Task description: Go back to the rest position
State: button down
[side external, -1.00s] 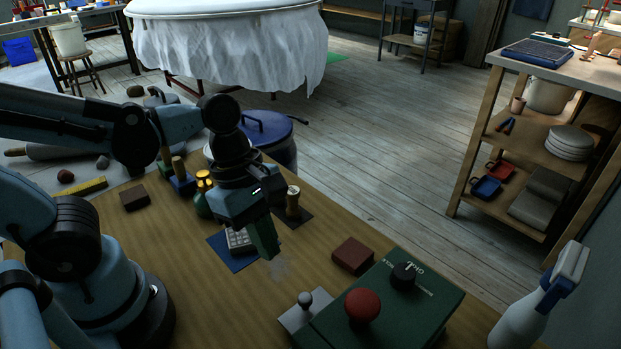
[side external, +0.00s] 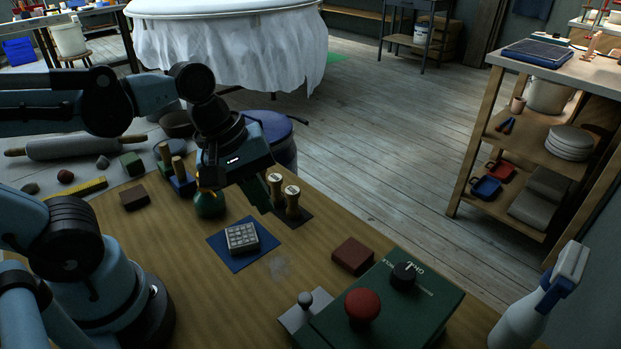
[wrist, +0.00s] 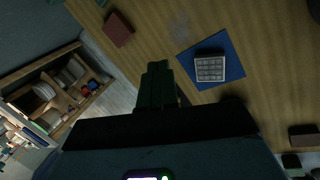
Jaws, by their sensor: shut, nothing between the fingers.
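My gripper (side external: 262,200) is shut and empty. It hangs above the wooden table (side external: 190,270), behind the blue mat. In the wrist view its closed green fingers (wrist: 157,75) point toward the table, with nothing between them. A pale gridded block (side external: 241,238) lies on the blue square mat (side external: 222,257), apart from my gripper; the block also shows in the wrist view (wrist: 210,69). Two cork-topped stamps (side external: 292,200) stand on a dark mat just to the right of the fingers. My gripper partly hides the area behind it.
A green control box (side external: 400,310) with a red knob (side external: 362,306) stands at the front right, with a brown block (side external: 353,256) behind it. A green bottle (side external: 209,204) and a blue block holding wooden handles (side external: 182,184) stand left of my gripper. A spray bottle (side external: 520,318) stands far right.

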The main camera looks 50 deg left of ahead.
jog(key=w+a+m+t+y, duration=0.2)
jog(key=w+a+m+t, duration=0.25)
jog(key=m, duration=0.75)
jog(key=s+d+f+m+g+h, duration=0.1)
jog(key=s+d+m+g+h, duration=0.25)
jog(key=s+h, duration=0.4)
jog(key=shift+g+y, duration=0.4)
jog(key=shift+y, duration=0.55)
jog(key=shift+s+d+x, duration=0.1)
jog(key=shift+s+x, duration=0.1)
jog(key=shift+x, duration=1.45)
jog(key=shift+s+d+x, duration=0.1)
jog(key=shift+s+x, duration=0.1)
jog(key=shift+x, duration=1.4)
jog(key=shift+s+d+x, duration=0.1)
jog(key=shift+s+x, duration=0.05)
jog(key=shift+x, duration=1.5)
jog(key=shift+s+d+f, duration=0.15)
jog(key=shift+d+f, duration=0.05)
jog(key=shift+d, duration=0.75)
jog(key=shift+s+d+f, duration=0.15)
jog(key=shift+d, duration=0.8)
